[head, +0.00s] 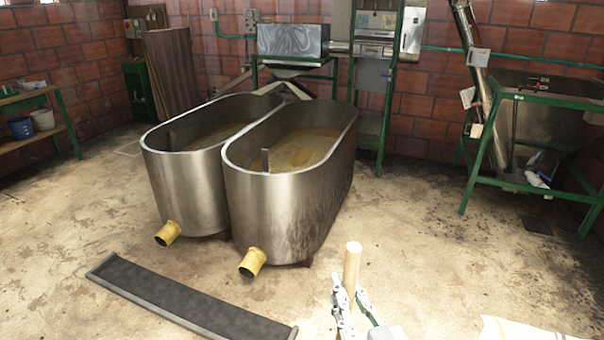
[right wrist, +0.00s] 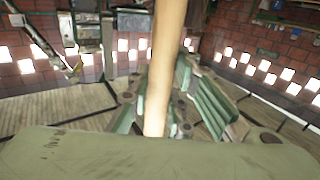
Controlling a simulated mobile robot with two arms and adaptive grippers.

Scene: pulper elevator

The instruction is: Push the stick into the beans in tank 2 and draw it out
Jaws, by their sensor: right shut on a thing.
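Two long steel tanks with rounded ends stand side by side in the head view, the left tank (head: 185,185) and the right tank (head: 275,210). I see no number on either. Brownish-yellow contents (head: 300,148) show inside the right one. My right gripper (head: 350,290) is at the lower middle, in front of the tanks and apart from them. It is shut on a pale wooden stick (head: 352,265), which stands nearly upright. The stick (right wrist: 163,70) also crosses the right wrist view between the fingers. My left gripper is not in view.
Yellow outlet pipes (head: 252,263) stick out low at the tank fronts. A dark shallow trough (head: 190,298) lies on the floor at the front left. A green-framed machine (head: 530,130) stands at the right. Open concrete floor (head: 410,225) lies right of the tanks.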

